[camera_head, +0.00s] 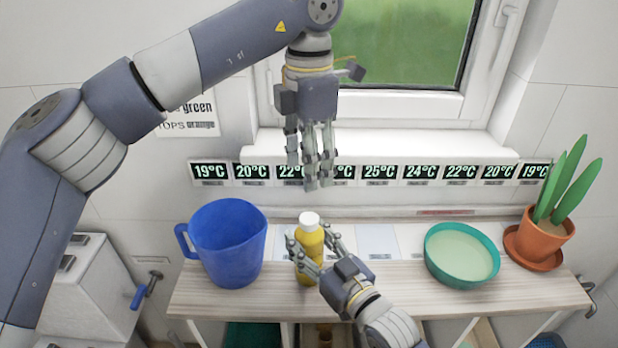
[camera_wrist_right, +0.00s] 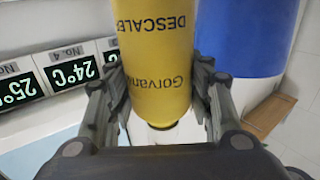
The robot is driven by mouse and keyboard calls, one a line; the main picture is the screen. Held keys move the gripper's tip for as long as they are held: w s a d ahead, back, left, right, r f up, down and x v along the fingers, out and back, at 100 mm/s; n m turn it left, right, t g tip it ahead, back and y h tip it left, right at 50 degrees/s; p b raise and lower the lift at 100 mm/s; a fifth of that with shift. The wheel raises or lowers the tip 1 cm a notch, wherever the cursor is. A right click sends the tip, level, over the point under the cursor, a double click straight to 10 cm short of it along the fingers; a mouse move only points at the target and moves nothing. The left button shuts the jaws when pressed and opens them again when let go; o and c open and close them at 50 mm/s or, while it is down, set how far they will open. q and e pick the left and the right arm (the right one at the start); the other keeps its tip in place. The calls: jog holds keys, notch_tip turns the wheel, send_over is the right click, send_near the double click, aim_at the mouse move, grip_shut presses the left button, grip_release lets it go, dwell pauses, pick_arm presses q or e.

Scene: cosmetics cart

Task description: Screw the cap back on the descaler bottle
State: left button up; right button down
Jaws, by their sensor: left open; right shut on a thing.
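The yellow descaler bottle (camera_head: 307,262) stands upright on the wooden shelf. A white cap (camera_head: 309,220) sits on its top; I cannot tell how tightly it is seated. My right gripper (camera_head: 311,243) is shut on the bottle's upper body, one finger on each side. In the right wrist view the bottle (camera_wrist_right: 158,62) fills the space between the fingers, with its label upside down and a partly hidden white piece (camera_wrist_right: 160,133) at its lower end. My left gripper (camera_head: 312,178) is open and empty, fingers pointing down, above the cap and apart from it.
A blue pitcher (camera_head: 228,245) stands left of the bottle; it also shows in the right wrist view (camera_wrist_right: 245,40). A teal bowl (camera_head: 461,254) and a potted plant (camera_head: 540,235) stand to the right. Temperature displays (camera_head: 380,172) line the wall behind.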

jog(key=c, duration=0.7)
grip_release()
jog(key=v, duration=1.2)
